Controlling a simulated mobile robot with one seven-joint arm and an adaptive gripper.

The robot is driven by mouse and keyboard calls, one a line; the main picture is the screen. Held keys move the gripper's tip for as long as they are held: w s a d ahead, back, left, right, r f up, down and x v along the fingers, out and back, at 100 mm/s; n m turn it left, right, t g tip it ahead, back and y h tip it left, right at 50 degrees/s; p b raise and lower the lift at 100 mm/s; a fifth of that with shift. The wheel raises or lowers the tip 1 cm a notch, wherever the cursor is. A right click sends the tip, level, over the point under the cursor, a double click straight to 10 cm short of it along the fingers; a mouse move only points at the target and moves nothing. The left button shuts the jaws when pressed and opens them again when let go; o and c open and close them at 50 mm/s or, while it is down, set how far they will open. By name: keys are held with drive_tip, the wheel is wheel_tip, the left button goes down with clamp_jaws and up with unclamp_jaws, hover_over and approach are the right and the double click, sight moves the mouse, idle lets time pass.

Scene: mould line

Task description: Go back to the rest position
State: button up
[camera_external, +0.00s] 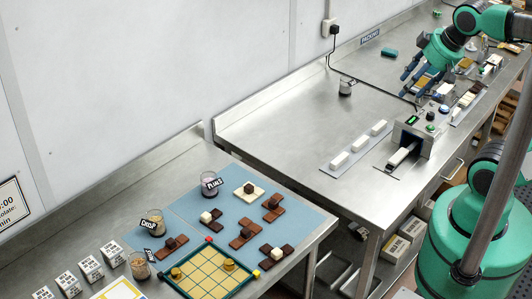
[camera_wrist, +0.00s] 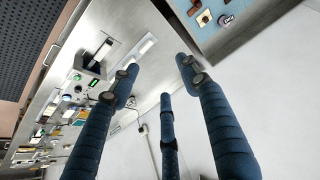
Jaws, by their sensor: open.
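My gripper (camera_external: 416,82) hangs above the far part of the steel bench at the upper right of the external view. Its blue fingers are spread and nothing shows between them. In the wrist view my gripper (camera_wrist: 160,75) shows three long blue fingers set apart, with bench and wall behind them. My green arm comes in from the right of the external view.
A nearer table has a blue mat (camera_external: 290,212), chocolate pieces and a yellow grid board (camera_external: 209,272). The bench's left part is clear.

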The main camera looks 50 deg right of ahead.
wheel_tip(320, 180, down, 10)
drive_tip(key=b, duration=1)
drive_tip(key=shift+f, duration=0.15)
idle(0.7)
